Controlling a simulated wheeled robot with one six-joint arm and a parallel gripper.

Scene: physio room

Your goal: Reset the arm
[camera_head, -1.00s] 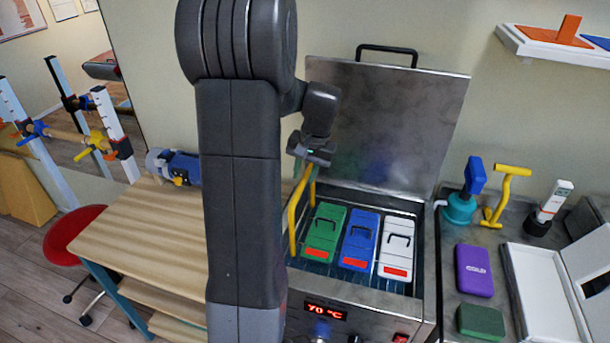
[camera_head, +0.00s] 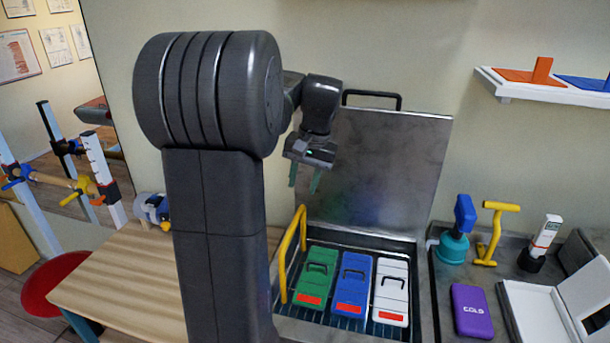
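My gripper (camera_head: 305,180) hangs at the end of my arm, above the left part of the open heating unit. Its two greenish fingers point down and stand apart with nothing visible between them. Its fingertips are above and clear of the yellow handle (camera_head: 290,255) on the unit's left side. My arm's dark links fill the middle left of the view and hide part of the wooden table and wall.
Green (camera_head: 315,281), blue (camera_head: 353,284) and white (camera_head: 391,290) packs sit in the unit under its raised metal lid (camera_head: 380,170). To the right are a purple pack (camera_head: 471,311), a teal pump (camera_head: 453,247) and a yellow T-shaped tool (camera_head: 491,235). A wooden table (camera_head: 120,285) stands left.

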